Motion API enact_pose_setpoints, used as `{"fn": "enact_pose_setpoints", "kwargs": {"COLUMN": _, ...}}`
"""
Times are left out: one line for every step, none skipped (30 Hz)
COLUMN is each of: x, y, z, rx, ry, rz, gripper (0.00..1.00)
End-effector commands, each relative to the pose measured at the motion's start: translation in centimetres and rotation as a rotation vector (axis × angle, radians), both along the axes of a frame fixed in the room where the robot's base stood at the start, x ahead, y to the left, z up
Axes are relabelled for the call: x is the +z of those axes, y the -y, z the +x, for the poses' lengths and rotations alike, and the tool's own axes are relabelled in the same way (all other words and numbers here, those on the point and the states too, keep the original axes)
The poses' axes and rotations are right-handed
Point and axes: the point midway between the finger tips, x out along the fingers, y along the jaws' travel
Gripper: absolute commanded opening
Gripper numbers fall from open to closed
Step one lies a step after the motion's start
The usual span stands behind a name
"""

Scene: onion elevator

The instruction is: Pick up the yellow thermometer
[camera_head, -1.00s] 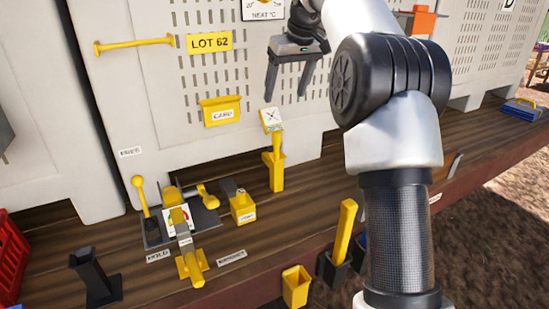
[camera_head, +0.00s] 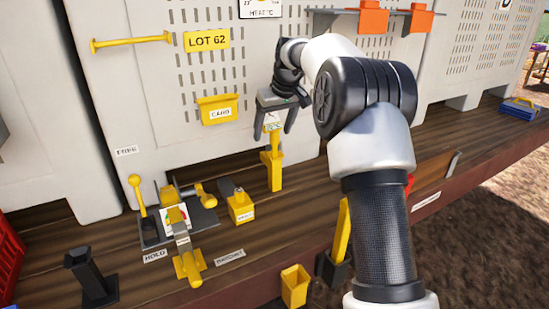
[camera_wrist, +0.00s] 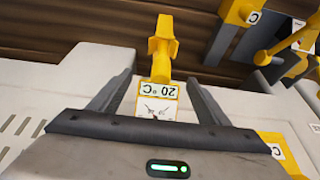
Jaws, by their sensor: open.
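The yellow thermometer (camera_head: 272,125) stands upright in a yellow holder (camera_head: 272,170) on the wooden bench, close to the pale cabinet wall. Its square white face shows a dial, and in the wrist view the face (camera_wrist: 157,103) reads 20 °C. My gripper (camera_head: 275,135) is open and empty, pointing down over the thermometer's head. In the wrist view the two fingers of my gripper (camera_wrist: 160,88) lie on either side of the thermometer, with visible gaps. I cannot tell how far the fingers reach past the face in depth.
A yellow lever fixture (camera_head: 185,260) and a small yellow box (camera_head: 241,208) stand left of the holder. A yellow card tray (camera_head: 218,110) hangs on the wall. Orange boxes (camera_head: 373,17) sit on a shelf above right. A yellow bin (camera_head: 294,287) is at the bench front.

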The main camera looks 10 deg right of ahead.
Motion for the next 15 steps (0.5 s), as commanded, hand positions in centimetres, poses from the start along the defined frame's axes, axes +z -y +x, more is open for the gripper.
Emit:
{"fn": "enact_pose_setpoints", "kwargs": {"x": -0.33, "y": -0.05, "z": 0.12, "rx": 0.0, "ry": -0.001, "rz": 0.0, "gripper": 0.7}}
{"fn": "enact_pose_setpoints", "kwargs": {"x": -0.45, "y": -0.06, "z": 0.15, "rx": 0.0, "ry": -0.001, "rz": 0.0, "gripper": 0.7}}
{"fn": "enact_pose_setpoints", "kwargs": {"x": -0.52, "y": -0.06, "z": 0.2, "rx": 0.0, "ry": -0.001, "rz": 0.0, "gripper": 0.7}}
{"fn": "enact_pose_setpoints", "kwargs": {"x": -0.54, "y": -0.07, "z": 0.2, "rx": 0.0, "ry": -0.001, "rz": 0.0, "gripper": 0.7}}
{"fn": "enact_pose_setpoints", "kwargs": {"x": -0.54, "y": -0.06, "z": 0.21, "rx": 0.0, "ry": -0.001, "rz": 0.0, "gripper": 0.7}}
{"fn": "enact_pose_setpoints", "kwargs": {"x": -0.52, "y": -0.05, "z": 0.2, "rx": 0.0, "ry": -0.001, "rz": 0.0, "gripper": 0.7}}
{"fn": "enact_pose_setpoints", "kwargs": {"x": -0.52, "y": -0.04, "z": 0.2, "rx": 0.0, "ry": 0.0, "rz": 0.0, "gripper": 0.7}}
{"fn": "enact_pose_setpoints", "kwargs": {"x": -0.51, "y": -0.05, "z": 0.19, "rx": 0.0, "ry": -0.001, "rz": 0.0, "gripper": 0.7}}
{"fn": "enact_pose_setpoints", "kwargs": {"x": -0.51, "y": -0.05, "z": 0.19, "rx": 0.0, "ry": 0.0, "rz": 0.0, "gripper": 0.67}}
{"fn": "enact_pose_setpoints", "kwargs": {"x": -0.5, "y": -0.04, "z": 0.19, "rx": 0.0, "ry": 0.0, "rz": 0.0, "gripper": 0.62}}
{"fn": "enact_pose_setpoints", "kwargs": {"x": -0.5, "y": -0.04, "z": 0.19, "rx": 0.0, "ry": 0.0, "rz": 0.0, "gripper": 0.57}}
{"fn": "enact_pose_setpoints", "kwargs": {"x": -0.5, "y": -0.04, "z": 0.19, "rx": 0.0, "ry": 0.0, "rz": 0.0, "gripper": 0.5}}
{"fn": "enact_pose_setpoints", "kwargs": {"x": -0.49, "y": -0.04, "z": 0.19, "rx": 0.0, "ry": 0.0, "rz": 0.0, "gripper": 0.45}}
{"fn": "enact_pose_setpoints", "kwargs": {"x": -0.49, "y": -0.03, "z": 0.19, "rx": 0.0, "ry": 0.0, "rz": 0.0, "gripper": 0.4}}
{"fn": "enact_pose_setpoints", "kwargs": {"x": -0.49, "y": -0.03, "z": 0.19, "rx": 0.0, "ry": 0.0, "rz": 0.0, "gripper": 0.33}}
